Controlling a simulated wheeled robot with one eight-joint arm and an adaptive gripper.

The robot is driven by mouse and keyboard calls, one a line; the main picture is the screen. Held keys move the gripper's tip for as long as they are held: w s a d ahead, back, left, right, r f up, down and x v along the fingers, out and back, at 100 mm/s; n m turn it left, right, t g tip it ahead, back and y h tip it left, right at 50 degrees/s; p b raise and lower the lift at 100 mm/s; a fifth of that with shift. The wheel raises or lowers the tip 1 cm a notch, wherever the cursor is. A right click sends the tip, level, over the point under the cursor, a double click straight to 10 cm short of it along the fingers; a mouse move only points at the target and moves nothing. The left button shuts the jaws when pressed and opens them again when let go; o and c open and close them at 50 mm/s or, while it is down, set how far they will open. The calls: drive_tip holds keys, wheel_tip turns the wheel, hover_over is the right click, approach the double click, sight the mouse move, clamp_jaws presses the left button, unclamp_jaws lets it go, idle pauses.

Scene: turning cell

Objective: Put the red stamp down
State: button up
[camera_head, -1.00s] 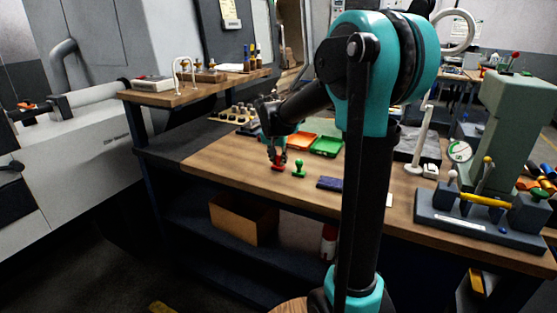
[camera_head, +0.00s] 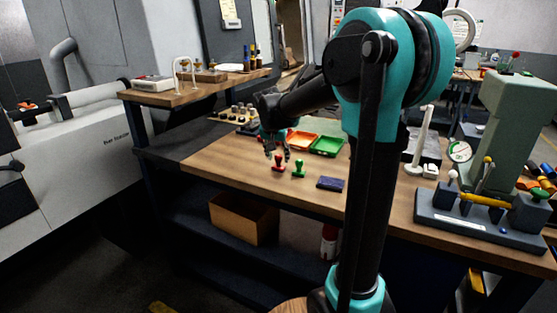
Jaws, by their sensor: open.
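The red stamp (camera_head: 278,164) stands upright on the wooden bench top (camera_head: 235,168), towards the bench's left front. My gripper (camera_head: 277,156) is open, with its fingertips just above and around the top of the stamp's handle. Whether a finger still touches the handle is too small to tell. A green stamp (camera_head: 299,169) stands just to the right of the red one.
A dark blue pad (camera_head: 330,183) lies right of the stamps. An orange tray (camera_head: 301,140) and a green tray (camera_head: 327,145) lie behind them. A grey-green press (camera_head: 492,150) stands at the right. Bare wood lies left and in front of the stamps.

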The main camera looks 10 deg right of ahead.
drive_tip(key=v, duration=0.9)
drive_tip(key=shift+r, duration=0.3)
drive_tip(key=shift+s+a, duration=0.1)
